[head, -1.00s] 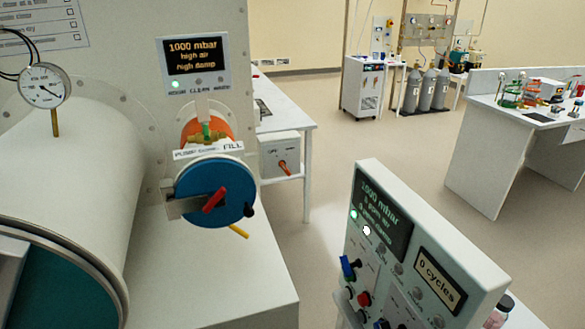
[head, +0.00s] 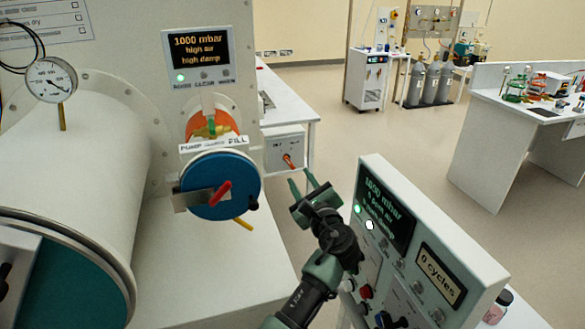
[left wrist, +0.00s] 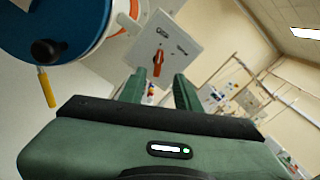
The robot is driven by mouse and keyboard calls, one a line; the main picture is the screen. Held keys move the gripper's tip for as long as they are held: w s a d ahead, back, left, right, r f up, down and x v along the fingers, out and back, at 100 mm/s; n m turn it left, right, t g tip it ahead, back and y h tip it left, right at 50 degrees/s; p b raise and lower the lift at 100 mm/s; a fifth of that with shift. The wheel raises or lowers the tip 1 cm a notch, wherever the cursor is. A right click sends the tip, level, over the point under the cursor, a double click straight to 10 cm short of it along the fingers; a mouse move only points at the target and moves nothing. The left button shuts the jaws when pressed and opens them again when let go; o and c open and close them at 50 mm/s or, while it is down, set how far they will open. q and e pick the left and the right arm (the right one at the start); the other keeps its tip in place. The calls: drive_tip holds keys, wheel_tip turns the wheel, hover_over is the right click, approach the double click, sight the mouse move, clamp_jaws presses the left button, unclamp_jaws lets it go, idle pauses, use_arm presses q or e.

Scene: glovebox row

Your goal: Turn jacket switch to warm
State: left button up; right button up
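A white switch box (head: 274,157) with a red-orange lever (head: 288,161) is mounted beyond the blue round door, under the rear bench. It fits the jacket switch, but its lettering is too small to read. In the left wrist view the box (left wrist: 178,48) shows two small labels, and its red lever (left wrist: 157,64) points roughly up and down the picture. My left gripper (head: 303,180) is open and empty, apart from the lever and nearer to the camera. In the left wrist view its two fingers (left wrist: 158,90) are spread below the lever. My right gripper is not in view.
The blue round door (head: 220,186) with its red handle sits left of my left gripper. A yellow rod juts out below it. Open floor lies beyond.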

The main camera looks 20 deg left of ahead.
sight(290, 164)
use_arm(q)
drive_tip(key=b+x, duration=0.1)
drive_tip(key=x, duration=0.1)
drive_tip(key=b+x, duration=0.1)
drive_tip(key=x, duration=0.1)
drive_tip(key=b+x, duration=0.1)
drive_tip(key=x, duration=0.1)
drive_tip(key=shift+w+a+f, duration=0.15)
drive_tip(key=shift+a+f, duration=0.05)
drive_tip(key=shift+f, duration=0.05)
drive_tip(key=shift+w+a+r+b, duration=0.1)
drive_tip(key=shift+w+a+b, duration=0.1)
drive_tip(key=shift+w+b, duration=0.1)
drive_tip(key=shift+c, duration=0.6)
clamp_jaws()
